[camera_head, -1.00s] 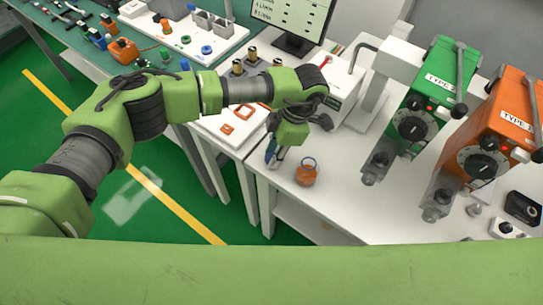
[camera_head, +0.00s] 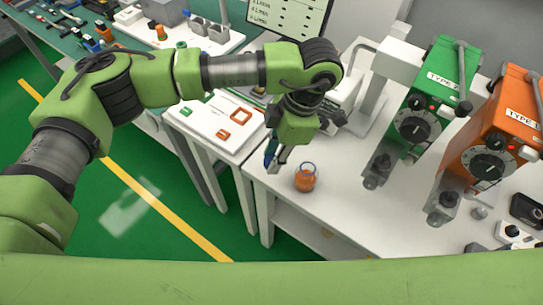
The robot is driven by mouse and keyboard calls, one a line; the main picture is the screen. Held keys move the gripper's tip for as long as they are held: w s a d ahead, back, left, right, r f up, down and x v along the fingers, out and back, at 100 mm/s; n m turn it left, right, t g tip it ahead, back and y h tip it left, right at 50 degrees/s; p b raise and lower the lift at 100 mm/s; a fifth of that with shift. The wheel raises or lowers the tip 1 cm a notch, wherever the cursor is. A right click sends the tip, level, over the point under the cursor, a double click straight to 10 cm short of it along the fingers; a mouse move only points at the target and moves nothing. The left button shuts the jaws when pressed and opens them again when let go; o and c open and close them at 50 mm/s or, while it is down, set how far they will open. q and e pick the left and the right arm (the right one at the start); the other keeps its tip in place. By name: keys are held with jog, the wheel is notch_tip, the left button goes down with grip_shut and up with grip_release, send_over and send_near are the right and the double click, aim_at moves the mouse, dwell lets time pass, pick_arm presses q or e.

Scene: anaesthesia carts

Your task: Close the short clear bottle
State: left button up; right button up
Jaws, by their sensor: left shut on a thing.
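The short clear bottle (camera_head: 305,178) stands upright on the white table near its front left edge. It holds something orange, and a thin bluish rim shows at its top. My left gripper (camera_head: 272,160) points down just left of the bottle, apart from it in the picture. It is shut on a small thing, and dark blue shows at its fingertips. I cannot make out the held thing's shape. My right gripper is not in view.
A green device (camera_head: 428,95) and an orange device (camera_head: 497,125) stand on the table at the right.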

pick_arm(q)
jog(key=s+d+r+b, duration=0.1)
jog(key=s+r, duration=0.3)
jog(key=s, duration=0.5)
jog(key=shift+s+r+b, duration=0.25)
jog(key=shift+r+b, duration=0.1)
jog(key=shift+b, duration=0.5)
